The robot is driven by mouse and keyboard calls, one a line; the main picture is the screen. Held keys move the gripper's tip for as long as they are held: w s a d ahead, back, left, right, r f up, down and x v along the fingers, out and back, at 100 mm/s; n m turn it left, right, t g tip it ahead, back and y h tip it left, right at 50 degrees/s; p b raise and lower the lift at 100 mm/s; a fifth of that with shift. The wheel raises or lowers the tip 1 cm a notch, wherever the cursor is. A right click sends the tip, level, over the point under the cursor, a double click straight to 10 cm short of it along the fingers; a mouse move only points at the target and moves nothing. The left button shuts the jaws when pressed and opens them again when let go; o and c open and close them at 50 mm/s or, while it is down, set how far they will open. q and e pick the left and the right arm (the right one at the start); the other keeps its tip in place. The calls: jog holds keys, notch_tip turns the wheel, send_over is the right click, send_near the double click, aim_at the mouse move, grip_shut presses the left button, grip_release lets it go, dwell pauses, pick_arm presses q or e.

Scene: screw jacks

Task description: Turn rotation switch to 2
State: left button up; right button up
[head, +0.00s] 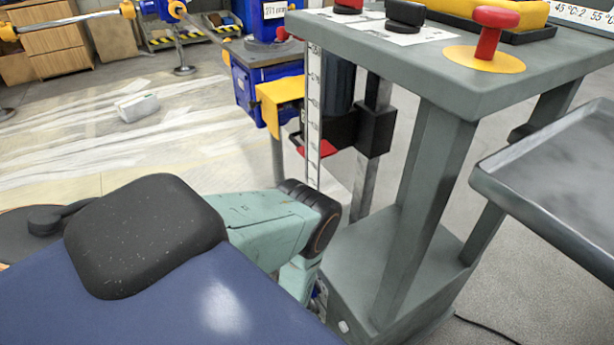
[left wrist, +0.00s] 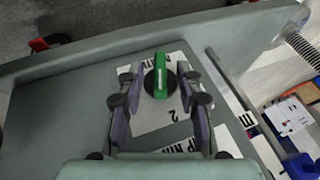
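The rotation switch (left wrist: 160,78) shows in the left wrist view as a dark round dial with a raised green bar. It sits on a white plate (left wrist: 150,122), and the bar runs nearly up and down in the picture. A printed "2" (left wrist: 171,114) is just below the dial. My left gripper (left wrist: 160,66) is open, with one finger on each side of the dial and gaps visible between the fingers and the green bar. I cannot tell the fingertips' height above the plate. My left gripper is not seen in the head view. My right gripper is in neither view.
In the head view a grey-green table (head: 440,65) carries a black knob (head: 405,14) and a red knob (head: 489,30) on a yellow disc. A grey metal tray (head: 560,150) is at the right. A vertical scale (head: 314,110) stands by the table's left edge.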

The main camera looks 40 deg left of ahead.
pick_arm(q)
jog(key=v, duration=1.2)
